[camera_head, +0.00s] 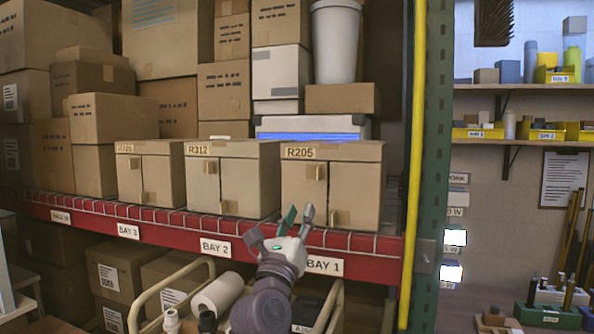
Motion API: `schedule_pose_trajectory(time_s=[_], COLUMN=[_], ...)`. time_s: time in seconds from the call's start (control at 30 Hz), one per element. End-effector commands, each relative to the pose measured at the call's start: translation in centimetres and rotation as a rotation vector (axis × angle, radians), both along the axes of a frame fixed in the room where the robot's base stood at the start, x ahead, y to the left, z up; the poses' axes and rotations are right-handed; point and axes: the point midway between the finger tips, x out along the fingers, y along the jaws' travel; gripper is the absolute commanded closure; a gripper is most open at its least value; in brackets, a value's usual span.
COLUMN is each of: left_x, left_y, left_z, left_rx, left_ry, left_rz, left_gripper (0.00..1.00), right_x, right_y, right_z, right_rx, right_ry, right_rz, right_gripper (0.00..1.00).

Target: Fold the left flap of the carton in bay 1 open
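The carton marked R205 (356,152) stands on the red shelf above the BAY 1 label (324,266). Its front has a left flap (296,190) and a right flap (361,190), which both look shut. A tan tab (315,172) sits high near the left flap's inner edge; another tab (340,218) sits low on the right flap.
The R312 carton (236,150) stands close left of R205, above BAY 2, with another carton (150,176) beyond it. The red shelf beam (180,236) has a wire deck. A yellow post (414,150) rises at the right. Below are a cart rail (150,296) and white roll (218,294).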

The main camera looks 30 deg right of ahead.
Motion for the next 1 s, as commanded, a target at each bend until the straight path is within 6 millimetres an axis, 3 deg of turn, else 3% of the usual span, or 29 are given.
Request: schedule_pose_trajectory(time_s=[0.03, 0.2, 0.37, 0.8, 1.0], left_x=[0.1, 0.2, 0.2, 0.3, 0.3], left_y=[-0.1, -0.3, -0.3, -0.3, -0.2], left_z=[0.0, 0.2, 1.0, 4.0, 4.7], left_rx=[-0.001, -0.005, -0.004, -0.003, -0.002], left_ry=[-0.002, -0.003, -0.003, -0.004, -0.005], left_rz=[0.0, 0.001, 0.001, 0.001, 0.0], left_gripper=[0.6, 0.6, 0.6, 0.6, 0.6], right_x=[-0.2, 0.1, 1.1, 6.4, 7.9], right_y=[-0.5, -1.3, -2.6, -8.9, -10.5], right_z=[1.1, 2.0, 2.8, 6.2, 6.9], right_rx=[0.091, 0.234, 0.238, 0.234, 0.234], right_ry=[-0.036, -0.074, -0.075, -0.071, -0.072], right_rz=[0.024, 0.068, 0.067, 0.065, 0.067], right_gripper=[0.7, 0.7, 0.7, 0.7, 0.7])
